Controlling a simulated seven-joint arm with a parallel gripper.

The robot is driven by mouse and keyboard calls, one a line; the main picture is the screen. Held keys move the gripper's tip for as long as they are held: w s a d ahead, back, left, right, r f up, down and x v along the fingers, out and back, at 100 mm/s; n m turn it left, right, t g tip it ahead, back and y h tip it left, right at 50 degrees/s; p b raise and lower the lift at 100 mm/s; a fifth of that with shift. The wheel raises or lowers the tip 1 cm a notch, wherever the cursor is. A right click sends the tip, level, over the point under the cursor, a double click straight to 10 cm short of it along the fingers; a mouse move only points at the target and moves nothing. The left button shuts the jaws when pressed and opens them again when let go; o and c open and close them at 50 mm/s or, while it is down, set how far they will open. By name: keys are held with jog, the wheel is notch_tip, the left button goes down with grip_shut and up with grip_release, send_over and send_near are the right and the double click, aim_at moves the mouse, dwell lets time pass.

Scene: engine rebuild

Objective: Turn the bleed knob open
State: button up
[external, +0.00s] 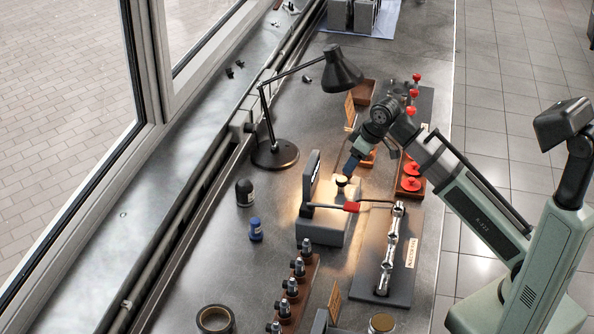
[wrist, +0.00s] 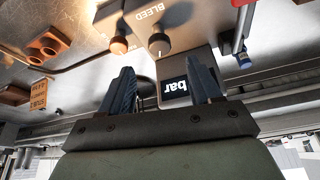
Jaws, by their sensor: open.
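The bleed knob (wrist: 159,43) is a round black knob with a pale pointer line, next to the printed word BLEED in the wrist view. It sits on a grey box (external: 322,226), with a dark upright display panel (external: 310,180) along one side. The knob also shows in the external view (external: 341,182). My gripper (wrist: 162,82) is open and empty, with its two blue fingers apart. In the wrist view the knob appears beyond the fingertips, between their lines. In the external view the gripper (external: 351,166) is above and beside the knob; contact does not show.
A red-handled lever or hose (external: 350,207) crosses the box in front of the knob. A copper-coloured round piece (wrist: 119,45) is close to the knob. A desk lamp (external: 342,72) stands behind.

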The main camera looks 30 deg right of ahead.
aim_at(342, 179)
jog(key=shift+x, duration=3.55)
jog(key=shift+c, duration=0.4)
jog(key=c, duration=1)
jog(key=shift+o, duration=0.2)
jog(key=m, duration=0.2)
jog(key=m+h, duration=0.1)
jog(key=m, duration=0.1)
jog(key=m+h, duration=0.1)
jog(key=m, duration=0.1)
jog(key=shift+a+t, duration=0.25)
jog(key=shift+t, duration=0.15)
jog(key=m+h, duration=0.1)
jog(key=m, duration=0.2)
jog(key=m+h, duration=0.1)
jog(key=m, duration=0.2)
jog(key=shift+a+h, duration=0.2)
jog(key=shift+h, duration=0.1)
jog(key=shift+m, duration=0.3)
